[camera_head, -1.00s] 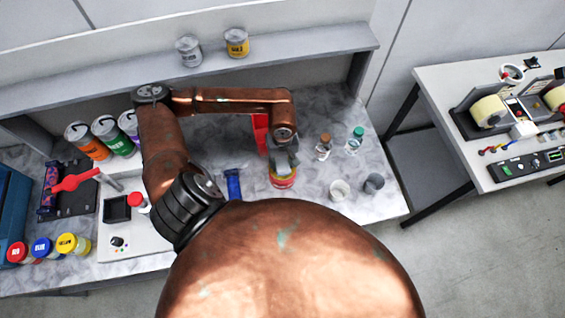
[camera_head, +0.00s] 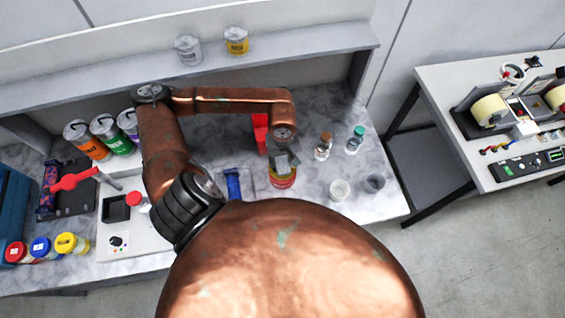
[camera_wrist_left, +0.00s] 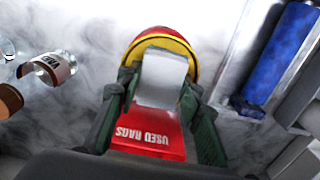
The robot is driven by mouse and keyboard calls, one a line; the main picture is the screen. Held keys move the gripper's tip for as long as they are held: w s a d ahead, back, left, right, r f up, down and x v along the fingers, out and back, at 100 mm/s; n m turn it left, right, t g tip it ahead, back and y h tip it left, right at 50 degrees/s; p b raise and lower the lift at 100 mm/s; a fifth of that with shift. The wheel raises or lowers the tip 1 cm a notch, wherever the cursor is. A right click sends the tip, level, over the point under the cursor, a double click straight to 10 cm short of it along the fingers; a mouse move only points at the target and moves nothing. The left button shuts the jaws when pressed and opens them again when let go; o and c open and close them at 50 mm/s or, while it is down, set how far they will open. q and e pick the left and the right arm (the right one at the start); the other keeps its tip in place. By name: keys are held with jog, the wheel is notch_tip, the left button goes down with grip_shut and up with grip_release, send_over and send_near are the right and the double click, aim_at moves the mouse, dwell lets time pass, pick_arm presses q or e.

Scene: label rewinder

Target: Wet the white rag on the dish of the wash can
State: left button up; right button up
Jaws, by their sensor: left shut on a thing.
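My left gripper (camera_head: 283,163) is over the bench and shut on the white rag. In the left wrist view the rag (camera_wrist_left: 162,78) hangs between the two fingers of the left gripper (camera_wrist_left: 155,98). The wash can (camera_head: 282,181), red with a yellow band, stands on the bench below it. In the left wrist view the can's round top (camera_wrist_left: 163,38) shows behind the rag, which overlaps it and hides most of the dish. I cannot tell whether the rag touches the dish. My right gripper is not in view.
A red used-rags bin (camera_wrist_left: 150,136) is close to the left gripper. Two small bottles (camera_head: 323,147) (camera_head: 355,139) and two cups (camera_head: 340,190) (camera_head: 374,184) stand to the right. A blue object (camera_head: 233,184) lies to the left. Bare marble bench (camera_head: 310,208) shows around the cups.

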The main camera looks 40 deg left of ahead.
aim_at(282, 163)
pick_arm(q)
jog(key=shift+r+p, duration=1.05)
jog(key=shift+r, duration=2.5)
